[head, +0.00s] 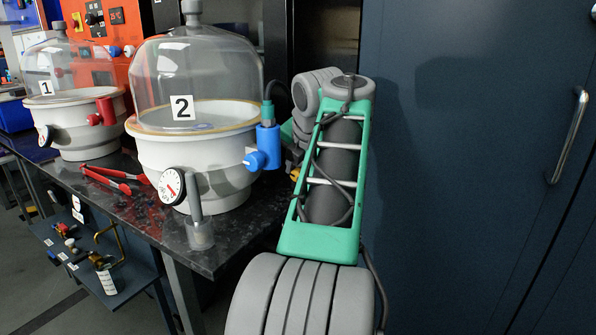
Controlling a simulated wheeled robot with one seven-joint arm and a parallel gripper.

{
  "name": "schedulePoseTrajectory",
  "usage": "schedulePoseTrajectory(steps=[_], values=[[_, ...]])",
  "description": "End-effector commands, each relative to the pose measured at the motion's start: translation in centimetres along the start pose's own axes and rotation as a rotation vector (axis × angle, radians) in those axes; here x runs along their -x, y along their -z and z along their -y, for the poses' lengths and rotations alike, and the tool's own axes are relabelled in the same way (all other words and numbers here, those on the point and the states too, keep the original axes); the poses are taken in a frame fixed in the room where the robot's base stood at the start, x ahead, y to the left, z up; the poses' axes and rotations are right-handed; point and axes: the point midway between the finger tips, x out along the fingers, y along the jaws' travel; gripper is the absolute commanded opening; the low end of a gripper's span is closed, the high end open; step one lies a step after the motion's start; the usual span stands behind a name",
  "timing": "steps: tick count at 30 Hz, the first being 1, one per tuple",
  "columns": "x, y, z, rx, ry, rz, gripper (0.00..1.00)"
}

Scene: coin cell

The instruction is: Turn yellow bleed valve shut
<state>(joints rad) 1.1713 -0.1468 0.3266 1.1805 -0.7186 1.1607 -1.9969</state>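A small yellow piece (295,174) shows at the right of the desiccator labelled 2, right against the edge of my arm. It is mostly hidden, and I cannot tell whether it is the yellow bleed valve or how it is turned. Desiccator 2 (187,160) has a clear dome on a white base, with a blue valve body (267,148) and blue knob (255,160) on its right side and a round gauge (172,186) in front. My arm reaches away from the camera towards that right side. My gripper is hidden behind the arm links.
Desiccator 1 (75,128) with a red valve (103,112) stands at the left. A lower shelf (132,272) holds brass fittings. A blue cabinet (470,150) fills the right.

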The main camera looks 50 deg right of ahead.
Motion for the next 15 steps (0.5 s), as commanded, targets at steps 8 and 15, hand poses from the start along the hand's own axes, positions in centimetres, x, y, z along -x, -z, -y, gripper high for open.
schedulePoseTrajectory(steps=[8,15], values=[[-0.01,0.0,0.03,0.0,0.001,0.0,0.0],[-0.66,0.08,-0.03,0.036,0.076,0.002,0.0]])
